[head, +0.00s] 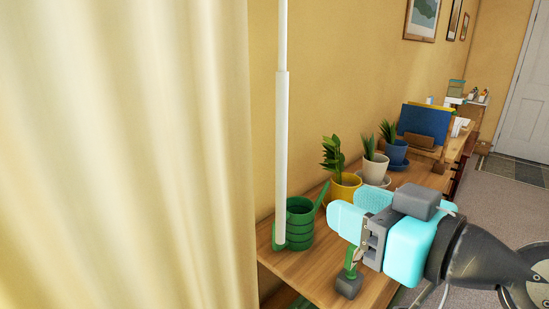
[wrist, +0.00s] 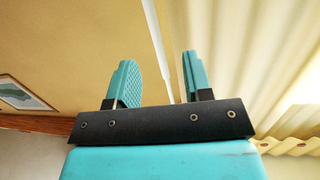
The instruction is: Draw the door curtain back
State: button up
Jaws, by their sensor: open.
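The cream door curtain (head: 120,150) hangs in folds across the left of the head view. It also shows at the right of the wrist view (wrist: 265,50). A white draw rod (head: 282,140) hangs upright just right of the curtain's edge. Its lower end overlaps the watering can in the picture. My gripper (head: 352,208) is open and empty, to the right of the rod with a gap in the head view. In the wrist view the rod (wrist: 160,40) shows between the two spread fingers, nearer the right one. I see no contact.
A wooden desk (head: 325,285) stands below, along the yellow wall. On it are a green watering can (head: 300,224), a yellow-potted plant (head: 344,188), other potted plants and a blue folder (head: 424,124). A white door (head: 525,90) and carpeted floor lie at the far right.

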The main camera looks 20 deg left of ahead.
aim_at(285, 160)
jog(key=shift+m+t, duration=0.3)
jog(key=shift+t, duration=0.6)
jog(key=p+x, duration=0.4)
jog(key=x, duration=0.1)
jog(key=r+p+x, duration=0.1)
jog(key=p+x, duration=0.3)
jog(key=x, duration=0.2)
jog(key=p+x, duration=0.5)
jog(key=x, duration=0.1)
jog(key=shift+w+r, duration=0.1)
jog(key=shift+r, duration=0.1)
jog(key=shift+w+a+f, duration=0.25)
jog(key=shift+w+a, duration=0.15)
grip_shut()
